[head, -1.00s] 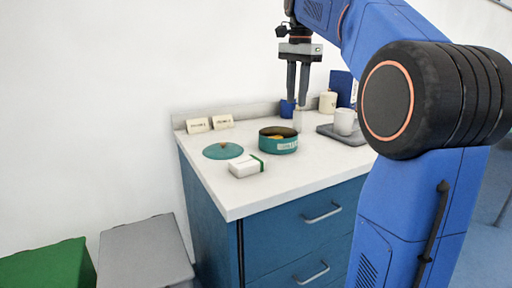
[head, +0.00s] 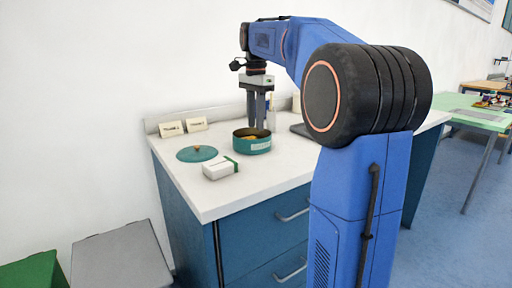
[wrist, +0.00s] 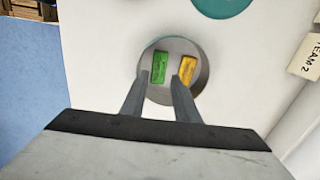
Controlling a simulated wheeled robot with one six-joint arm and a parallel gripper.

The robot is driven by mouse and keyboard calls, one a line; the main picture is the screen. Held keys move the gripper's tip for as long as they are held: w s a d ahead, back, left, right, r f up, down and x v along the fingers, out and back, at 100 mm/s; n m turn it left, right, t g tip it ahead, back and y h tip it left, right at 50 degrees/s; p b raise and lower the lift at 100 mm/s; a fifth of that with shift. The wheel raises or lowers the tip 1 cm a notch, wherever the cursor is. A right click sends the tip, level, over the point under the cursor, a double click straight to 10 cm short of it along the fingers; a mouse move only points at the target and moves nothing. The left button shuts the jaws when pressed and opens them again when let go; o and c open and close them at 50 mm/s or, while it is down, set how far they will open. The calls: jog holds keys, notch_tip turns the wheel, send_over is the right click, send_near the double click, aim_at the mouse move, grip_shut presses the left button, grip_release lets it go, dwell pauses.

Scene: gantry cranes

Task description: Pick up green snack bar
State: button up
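The green snack bar (wrist: 158,68) lies inside a round teal tin, on the left side of its floor in the wrist view. A yellow bar (wrist: 187,69) lies beside it on the right, with a gap between them. The open tin (head: 252,146) stands on the white counter. My gripper (wrist: 160,78) is open and empty, pointing down over the tin, its fingertips near the two bars. In the head view my gripper (head: 258,128) is at the tin's mouth; the bars are mostly hidden there by the tin wall.
A teal lid (head: 197,154) lies on the counter left of the tin. A white box with a green band (head: 220,168) sits in front. Two name cards (head: 196,125) stand at the back by the wall. A grey tray (head: 301,130) is right of the tin, partly behind my arm.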

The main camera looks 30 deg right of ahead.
jog(key=shift+s+f, duration=0.1)
jog(key=shift+f, duration=3.35)
jog(key=c, duration=0.7)
